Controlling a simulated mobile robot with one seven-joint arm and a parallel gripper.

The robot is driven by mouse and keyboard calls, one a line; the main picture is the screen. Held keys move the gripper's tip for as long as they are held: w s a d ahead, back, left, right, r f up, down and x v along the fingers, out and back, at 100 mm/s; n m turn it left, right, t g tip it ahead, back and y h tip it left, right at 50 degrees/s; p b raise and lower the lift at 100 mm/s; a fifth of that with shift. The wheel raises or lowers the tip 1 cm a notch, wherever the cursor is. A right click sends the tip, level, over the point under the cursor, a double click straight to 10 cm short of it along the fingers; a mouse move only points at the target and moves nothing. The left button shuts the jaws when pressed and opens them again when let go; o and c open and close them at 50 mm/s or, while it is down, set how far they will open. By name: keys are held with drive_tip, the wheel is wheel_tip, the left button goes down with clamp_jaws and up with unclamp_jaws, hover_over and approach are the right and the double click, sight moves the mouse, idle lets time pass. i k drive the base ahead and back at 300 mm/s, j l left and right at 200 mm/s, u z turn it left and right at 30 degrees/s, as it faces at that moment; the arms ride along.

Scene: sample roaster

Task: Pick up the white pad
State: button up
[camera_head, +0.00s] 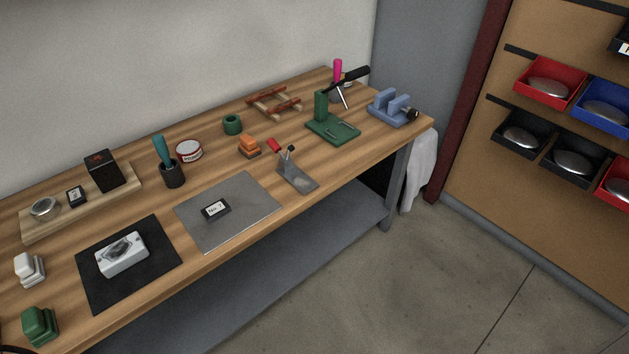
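A small white pad (29,269), block-shaped with a stepped top, sits on the wooden workbench (215,170) near its left end. It stands just left of a black mat and behind a green block of similar shape. The pad looks upright and clear of both.
The green block (40,326) stands near the front left. A wooden board (120,192) bearing a black box lies behind the pad. A grey sheet (245,220), a dark cup (172,176) and an orange block (249,145) stand farther right. Open floor (400,290) lies in front.

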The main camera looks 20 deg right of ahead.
sight(30, 270)
drive_tip(key=u, duration=1.35)
drive_tip(key=l+u, duration=0.2)
drive_tip(key=u, duration=0.15)
drive_tip(key=i+l+u, duration=0.1)
drive_tip(key=l+u, duration=0.4)
drive_tip(key=u, duration=0.25)
drive_tip(key=l+u, duration=0.25)
drive_tip(key=l, duration=0.2)
drive_tip(key=k+l+u, duration=0.25)
drive_tip(key=l, duration=0.2)
drive_tip(key=k+l, duration=0.1)
drive_tip(key=l, duration=0.3)
drive_tip(key=l+u, duration=0.1)
drive_tip(key=l, duration=0.3)
drive_tip(key=k, duration=0.05)
